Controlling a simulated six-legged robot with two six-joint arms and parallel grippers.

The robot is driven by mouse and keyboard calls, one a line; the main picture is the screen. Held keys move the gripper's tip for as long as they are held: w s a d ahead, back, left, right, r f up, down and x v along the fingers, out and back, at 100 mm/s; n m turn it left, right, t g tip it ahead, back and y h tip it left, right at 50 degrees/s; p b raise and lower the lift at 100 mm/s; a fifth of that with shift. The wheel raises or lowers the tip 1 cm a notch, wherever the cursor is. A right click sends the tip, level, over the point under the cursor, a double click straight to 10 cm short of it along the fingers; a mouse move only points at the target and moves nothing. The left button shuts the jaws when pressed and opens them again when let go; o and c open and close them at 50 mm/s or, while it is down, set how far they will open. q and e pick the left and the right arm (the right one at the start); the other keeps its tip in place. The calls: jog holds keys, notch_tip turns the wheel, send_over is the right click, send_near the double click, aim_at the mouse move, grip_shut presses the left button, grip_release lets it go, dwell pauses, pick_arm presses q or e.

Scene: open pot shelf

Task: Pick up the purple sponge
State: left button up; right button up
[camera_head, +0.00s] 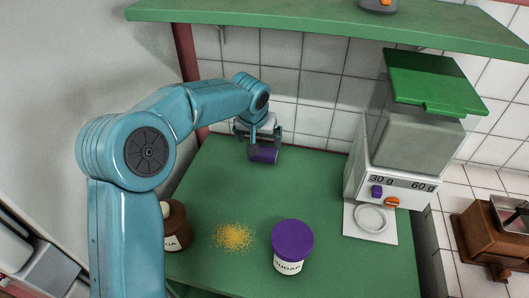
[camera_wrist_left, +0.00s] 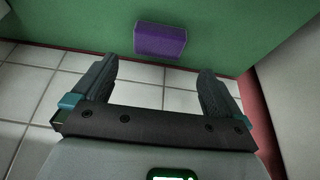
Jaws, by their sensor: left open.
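The purple sponge (camera_head: 263,155) is a small block on the green counter, near its back edge by the tiled wall. It also shows in the left wrist view (camera_wrist_left: 160,40), at the top centre, just beyond the space between the fingertips. My left gripper (camera_head: 262,140) is open and above or just behind the sponge in the head view. In the left wrist view the fingers (camera_wrist_left: 158,70) are spread apart with nothing between them. Whether a finger touches the sponge I cannot tell. My right gripper is not in view.
On the green counter (camera_head: 210,272) are a purple-lidded sugar jar (camera_head: 292,245), a pile of yellow grains (camera_head: 233,236) and a brown jar (camera_head: 176,226). A dispenser (camera_head: 405,150) with a green lid stands at the right. A green shelf (camera_head: 320,22) hangs above.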

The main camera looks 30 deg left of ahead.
aim_at(263, 151)
pick_arm(q)
jog(key=x, duration=0.4)
jog(key=shift+d+f, duration=0.1)
jog(key=x, duration=0.2)
jog(key=p+x, duration=0.1)
jog(key=x, duration=0.2)
jog(key=shift+w+f, duration=0.15)
jog(key=shift+w, duration=0.25)
jog(key=shift+s, duration=0.1)
jog(key=c, duration=0.7)
